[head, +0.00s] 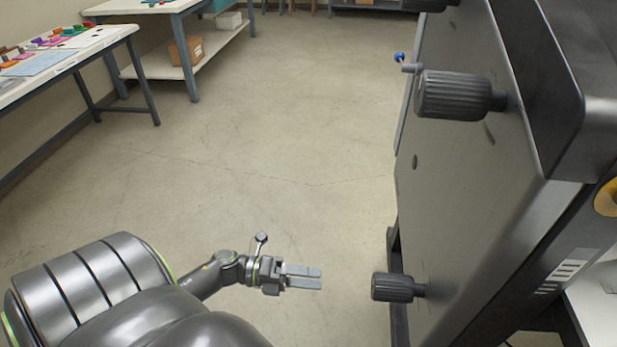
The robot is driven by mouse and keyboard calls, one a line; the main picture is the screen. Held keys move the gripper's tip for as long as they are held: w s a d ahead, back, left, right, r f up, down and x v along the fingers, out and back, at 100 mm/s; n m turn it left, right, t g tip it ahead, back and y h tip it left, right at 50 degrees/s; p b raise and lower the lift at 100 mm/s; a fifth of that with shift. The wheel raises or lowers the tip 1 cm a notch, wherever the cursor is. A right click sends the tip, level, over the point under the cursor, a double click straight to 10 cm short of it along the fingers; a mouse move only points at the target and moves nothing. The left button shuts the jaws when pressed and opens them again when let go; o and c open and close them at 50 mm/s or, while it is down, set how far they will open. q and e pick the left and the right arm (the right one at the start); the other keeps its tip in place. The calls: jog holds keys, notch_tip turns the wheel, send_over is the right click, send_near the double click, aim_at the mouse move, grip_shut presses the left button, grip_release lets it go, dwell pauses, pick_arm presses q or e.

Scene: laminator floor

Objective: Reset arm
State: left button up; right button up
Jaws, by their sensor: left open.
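My left gripper (320,278) reaches in from the lower left, its two grey fingers pointing right. It is open, with a narrow gap between the fingers and nothing in it. It hangs over bare floor, a short way left of the lower black knob (392,288) on the machine, and does not appear to touch it. My right gripper is not in view.
A large dark grey machine (470,190) fills the right side, with an upper knob (450,95) jutting left. A table (85,45) with small coloured items stands at the upper left. A shelved workbench (190,60) holds a cardboard box (186,50). The middle floor (260,150) is clear.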

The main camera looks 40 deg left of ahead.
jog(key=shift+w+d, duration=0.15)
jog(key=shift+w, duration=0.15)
